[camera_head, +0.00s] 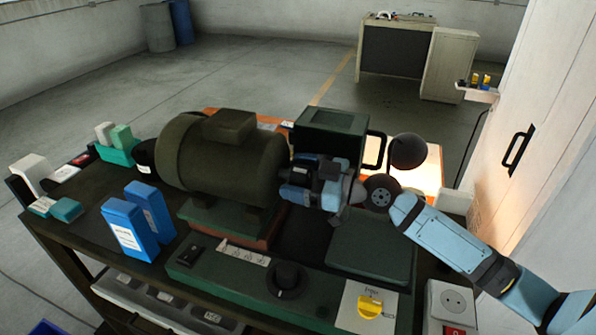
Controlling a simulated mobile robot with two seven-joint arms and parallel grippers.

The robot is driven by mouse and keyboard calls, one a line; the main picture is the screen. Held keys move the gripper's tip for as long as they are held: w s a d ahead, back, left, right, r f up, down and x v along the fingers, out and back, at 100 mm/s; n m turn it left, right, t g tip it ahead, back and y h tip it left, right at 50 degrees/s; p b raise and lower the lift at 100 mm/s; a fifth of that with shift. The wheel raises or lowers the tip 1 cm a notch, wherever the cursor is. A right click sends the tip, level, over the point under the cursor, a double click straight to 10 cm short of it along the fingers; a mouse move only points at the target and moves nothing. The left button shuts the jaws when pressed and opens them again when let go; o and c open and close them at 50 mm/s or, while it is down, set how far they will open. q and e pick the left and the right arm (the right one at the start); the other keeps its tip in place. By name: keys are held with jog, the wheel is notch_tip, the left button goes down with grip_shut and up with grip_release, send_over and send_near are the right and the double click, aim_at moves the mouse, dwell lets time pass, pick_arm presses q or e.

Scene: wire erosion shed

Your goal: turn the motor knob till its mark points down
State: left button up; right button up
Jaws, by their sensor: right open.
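A round black knob (287,280) stands on the green control panel (225,279) at the front of the bench. A small pale mark shows low on its face, but its direction is hard to read. My right gripper (333,199) is open, above and behind the panel, beside the right end of the big dark motor (225,160). It is apart from both knobs, and its fingertips are partly hidden. My left gripper is out of view.
Blue boxes (130,230) stand left of the panel. A dark green box (330,128) with a black handle is behind my right gripper. A white socket box (452,305) is at the right front. A tall pale cabinet (530,130) borders the right. Space above the panel's front looks clear.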

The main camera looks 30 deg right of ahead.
jog(key=c, duration=0.9)
